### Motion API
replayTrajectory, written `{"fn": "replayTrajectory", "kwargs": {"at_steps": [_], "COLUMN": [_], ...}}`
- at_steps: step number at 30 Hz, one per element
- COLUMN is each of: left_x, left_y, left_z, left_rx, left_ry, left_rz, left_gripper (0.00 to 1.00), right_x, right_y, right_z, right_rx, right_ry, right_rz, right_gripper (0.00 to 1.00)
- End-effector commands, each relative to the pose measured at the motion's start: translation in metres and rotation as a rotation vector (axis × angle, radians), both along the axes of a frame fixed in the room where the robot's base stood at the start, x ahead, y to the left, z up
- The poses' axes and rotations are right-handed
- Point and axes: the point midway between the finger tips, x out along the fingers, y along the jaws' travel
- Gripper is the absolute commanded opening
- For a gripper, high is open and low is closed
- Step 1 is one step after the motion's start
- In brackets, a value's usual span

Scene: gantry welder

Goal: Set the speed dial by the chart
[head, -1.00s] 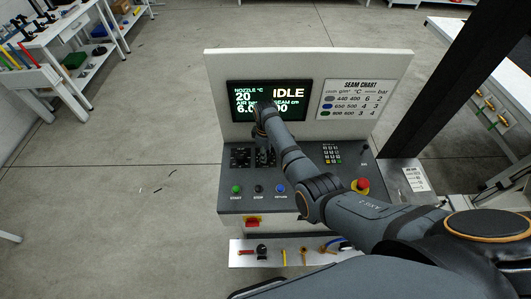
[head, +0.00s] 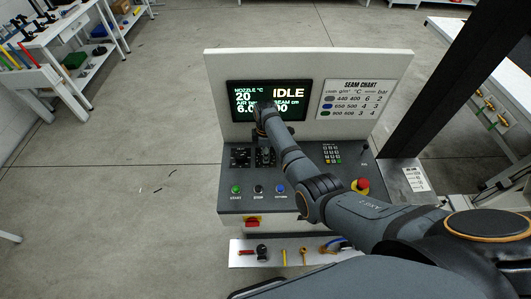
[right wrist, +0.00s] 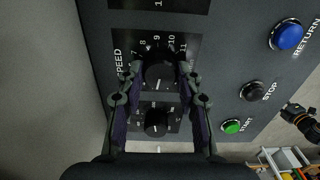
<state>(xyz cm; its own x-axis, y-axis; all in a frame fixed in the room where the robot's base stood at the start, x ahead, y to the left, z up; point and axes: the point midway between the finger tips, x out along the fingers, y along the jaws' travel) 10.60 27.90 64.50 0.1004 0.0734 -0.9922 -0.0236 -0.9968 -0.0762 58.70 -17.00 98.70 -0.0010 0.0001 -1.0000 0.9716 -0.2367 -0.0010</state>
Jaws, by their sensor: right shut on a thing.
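The black speed dial (right wrist: 160,72) sits on the dark panel beside the printed word SPEED, with numbers around its rim. My right gripper (right wrist: 160,78) is shut on it, one finger on each side; its exact setting is not clear. In the head view my right gripper (head: 265,158) is at the panel and mostly covers this dial. The seam chart (head: 357,98) is on the upright board at right, with grey, blue and green rows. The screen (head: 291,95) reads IDLE and nozzle 20; my arm hides part of it. My left gripper is not in view.
A second dial (right wrist: 156,122) is beside the speed dial. The green start (head: 236,189), black stop (head: 258,189) and blue return (head: 280,188) buttons line the panel's front. A red emergency button (head: 361,185) and keypad (head: 331,153) are at right. Tools lie on a shelf (head: 275,256) below.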

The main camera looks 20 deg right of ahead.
Motion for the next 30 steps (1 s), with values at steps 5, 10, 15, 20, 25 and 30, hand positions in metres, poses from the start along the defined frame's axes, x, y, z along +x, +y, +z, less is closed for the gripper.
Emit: {"fn": "replayTrajectory", "kwargs": {"at_steps": [5,10,15,20,25,30], "left_x": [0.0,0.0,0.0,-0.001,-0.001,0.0], "left_y": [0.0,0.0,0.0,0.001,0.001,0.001], "left_z": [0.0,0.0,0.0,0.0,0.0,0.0], "left_rx": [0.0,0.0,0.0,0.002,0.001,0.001], "left_ry": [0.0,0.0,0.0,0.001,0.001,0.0], "left_rz": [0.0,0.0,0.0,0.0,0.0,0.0], "left_gripper": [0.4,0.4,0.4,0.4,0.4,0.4], "right_x": [0.002,0.002,0.001,0.001,0.002,0.002], "right_y": [0.0,0.0,0.0,0.0,0.0,0.0], "right_z": [0.002,0.002,0.001,0.002,0.025,0.068], "right_rx": [0.001,0.0,0.0,0.0,0.001,0.0], "right_ry": [-0.006,-0.005,-0.003,-0.002,-0.006,-0.007], "right_rz": [-0.001,-0.001,-0.001,-0.001,-0.002,-0.001], "right_gripper": [0.03,0.54,0.58,0.58,0.58,0.58]}}
